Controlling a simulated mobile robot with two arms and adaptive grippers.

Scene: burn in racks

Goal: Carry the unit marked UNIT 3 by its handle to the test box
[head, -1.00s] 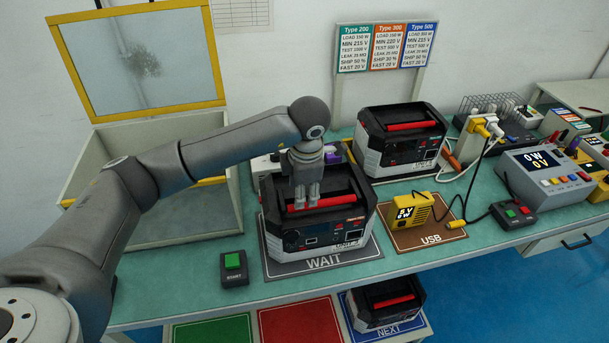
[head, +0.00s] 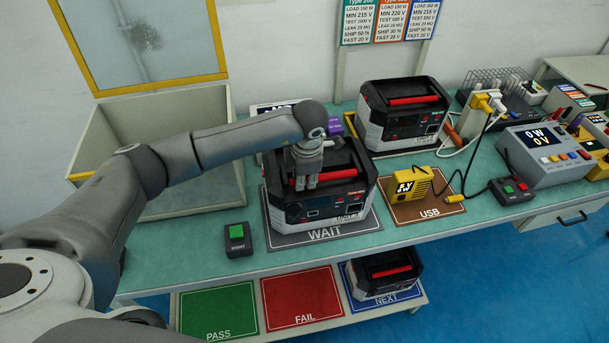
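A black and light-grey unit with a red handle (head: 340,174) stands on the WAIT mat (head: 290,238). Its front label is too small to read surely, so I cannot tell if it says UNIT 3. My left gripper (head: 305,186) points down at the left part of this handle, fingertips at the bar. Whether the fingers are closed on it I cannot tell. The test box (head: 88,177) stands at the left, its yellow-framed lid (head: 150,42) raised. A similar unit (head: 402,112) stands behind to the right, another (head: 385,272) on the lower shelf at NEXT. My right gripper is not in view.
A green-button START box (head: 237,240) sits left of the WAIT mat. A yellow USB meter (head: 413,184) with a cable and a grey meter (head: 540,155) lie to the right. PASS (head: 218,308) and FAIL (head: 300,297) mats on the lower shelf are empty.

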